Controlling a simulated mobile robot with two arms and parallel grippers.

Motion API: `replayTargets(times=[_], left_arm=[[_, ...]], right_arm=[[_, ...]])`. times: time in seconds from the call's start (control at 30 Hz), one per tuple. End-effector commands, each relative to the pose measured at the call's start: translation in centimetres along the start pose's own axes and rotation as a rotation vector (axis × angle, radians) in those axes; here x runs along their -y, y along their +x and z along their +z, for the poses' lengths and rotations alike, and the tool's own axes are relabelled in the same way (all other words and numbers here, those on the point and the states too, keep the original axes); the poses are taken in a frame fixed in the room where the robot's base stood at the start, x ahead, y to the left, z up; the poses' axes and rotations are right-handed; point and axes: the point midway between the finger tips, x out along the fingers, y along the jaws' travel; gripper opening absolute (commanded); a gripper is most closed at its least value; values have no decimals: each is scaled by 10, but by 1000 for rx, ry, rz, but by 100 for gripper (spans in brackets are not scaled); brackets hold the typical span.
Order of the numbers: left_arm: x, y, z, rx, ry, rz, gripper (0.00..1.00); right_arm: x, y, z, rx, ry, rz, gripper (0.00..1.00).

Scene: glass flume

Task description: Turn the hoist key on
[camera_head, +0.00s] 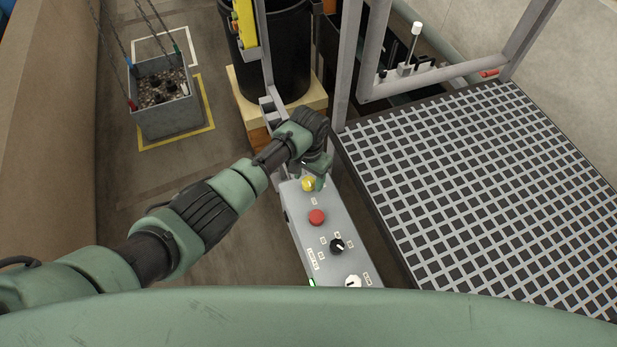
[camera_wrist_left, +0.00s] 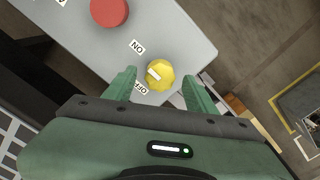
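A yellow knob (camera_head: 308,184) sits at the far end of the grey control panel (camera_head: 298,206). In the left wrist view the yellow knob (camera_wrist_left: 161,75) has a white bar on it, with an ON label (camera_wrist_left: 137,47) and an OFF label (camera_wrist_left: 140,88) beside it. I cannot tell for sure which label the bar points to. My left gripper (camera_head: 317,178) is over this end of the panel. In the wrist view its fingers (camera_wrist_left: 160,78) are apart, one on each side of the knob, with gaps visible. My right gripper is not in view.
The panel also carries a red button (camera_head: 317,217), a black knob (camera_head: 337,246) and a white knob (camera_head: 353,282). A grating (camera_head: 480,180) lies to the right. A gravel-filled grey bin (camera_head: 168,118) hangs on chains at upper left. A black barrel (camera_head: 275,50) stands behind.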

Motion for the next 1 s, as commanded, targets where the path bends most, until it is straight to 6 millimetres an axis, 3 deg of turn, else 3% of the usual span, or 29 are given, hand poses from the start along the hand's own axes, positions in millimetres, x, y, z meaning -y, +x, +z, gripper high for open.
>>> replayTargets(times=[0.27, 0.73, 1.0], left_arm=[[0, 0, 1, 3, 1, 1, 56], [0, -66, 0, 0, 1, 1, 56], [0, -77, 1, 3, 1, 0, 56]], right_arm=[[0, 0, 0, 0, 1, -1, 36], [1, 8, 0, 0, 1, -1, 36], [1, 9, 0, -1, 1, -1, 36]])
